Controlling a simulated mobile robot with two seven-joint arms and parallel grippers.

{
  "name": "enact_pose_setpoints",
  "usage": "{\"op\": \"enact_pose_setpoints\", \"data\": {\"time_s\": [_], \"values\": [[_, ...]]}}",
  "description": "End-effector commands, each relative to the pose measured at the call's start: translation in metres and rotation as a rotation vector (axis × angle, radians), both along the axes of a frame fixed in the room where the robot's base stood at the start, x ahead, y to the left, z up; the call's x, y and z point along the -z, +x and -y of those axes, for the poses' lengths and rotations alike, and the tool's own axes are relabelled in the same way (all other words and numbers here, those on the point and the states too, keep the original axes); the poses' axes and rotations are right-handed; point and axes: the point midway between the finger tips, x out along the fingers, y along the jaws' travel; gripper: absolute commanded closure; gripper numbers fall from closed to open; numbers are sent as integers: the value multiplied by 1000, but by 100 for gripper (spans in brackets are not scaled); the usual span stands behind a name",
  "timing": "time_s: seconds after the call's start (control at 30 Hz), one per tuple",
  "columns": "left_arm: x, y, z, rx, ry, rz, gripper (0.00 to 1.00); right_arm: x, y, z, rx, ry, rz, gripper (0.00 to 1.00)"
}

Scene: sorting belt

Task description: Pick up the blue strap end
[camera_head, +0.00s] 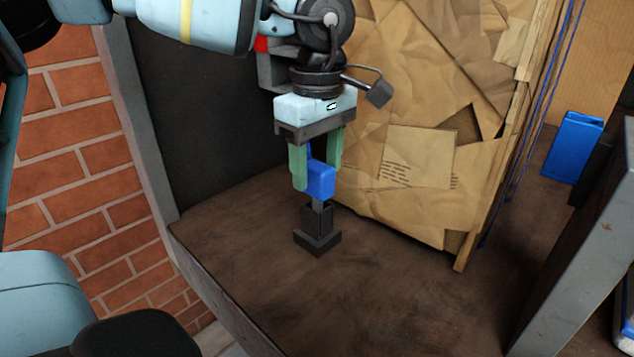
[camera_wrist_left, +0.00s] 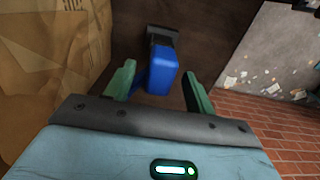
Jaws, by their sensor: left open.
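The blue strap end (camera_head: 321,181) is a small blue block on a dark stem, upright in a black holder (camera_head: 318,236) on the brown surface. My left gripper (camera_head: 316,172) points down with its green fingers on either side of the blue block. It is open. In the left wrist view the blue strap end (camera_wrist_left: 163,72) stands between the open fingers of my left gripper (camera_wrist_left: 160,84), with a gap visible toward the right finger. Whether the left finger touches it I cannot tell. My right gripper does not show.
A large crumpled brown cardboard bale (camera_head: 415,120) with blue straps (camera_head: 541,100) stands close to the right of the gripper. A dark panel (camera_head: 205,110) is behind left. The brown surface (camera_head: 400,300) in front is clear.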

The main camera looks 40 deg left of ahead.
Motion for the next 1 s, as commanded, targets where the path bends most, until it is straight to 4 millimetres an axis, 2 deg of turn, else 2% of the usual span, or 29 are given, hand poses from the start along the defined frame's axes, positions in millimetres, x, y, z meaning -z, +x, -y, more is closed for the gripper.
{"op": "enact_pose_setpoints", "data": {"time_s": [0.13,0.43,0.83,1.0], "values": [[16,-1,0,1,0,-2,45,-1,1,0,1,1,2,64],[20,0,0,0,0,1,45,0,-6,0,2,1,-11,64],[19,0,0,0,0,1,98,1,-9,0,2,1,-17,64],[19,0,0,0,0,2,100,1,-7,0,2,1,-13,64]]}}
